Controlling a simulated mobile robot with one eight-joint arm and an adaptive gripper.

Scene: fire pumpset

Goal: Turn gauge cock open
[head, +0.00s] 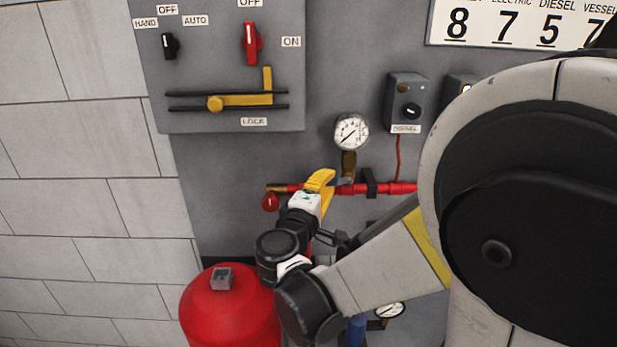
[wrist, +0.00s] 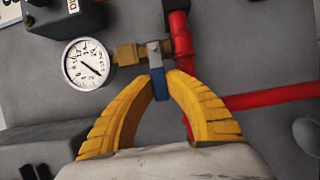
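The gauge cock is a small brass valve (wrist: 130,54) between the round gauge and the red pipe. Its lever (wrist: 159,84) is grey at the pivot with a blue grip. In the head view the brass fitting (head: 348,163) shows under the gauge, and the lever is mostly hidden by my fingers. My gripper (wrist: 161,77) has yellow fingers that come together at the tips with the blue lever between them. Both tips appear to touch it. My gripper also shows in the head view (head: 324,178) in front of the red pipe.
The white-faced pressure gauge (wrist: 86,64) sits beside the cock. A red pipe (head: 396,188) runs along the grey panel. A red handle (head: 270,202) hangs to the left. A DIESEL switch box (head: 405,103) is above right, and a red tank (head: 228,310) stands below left.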

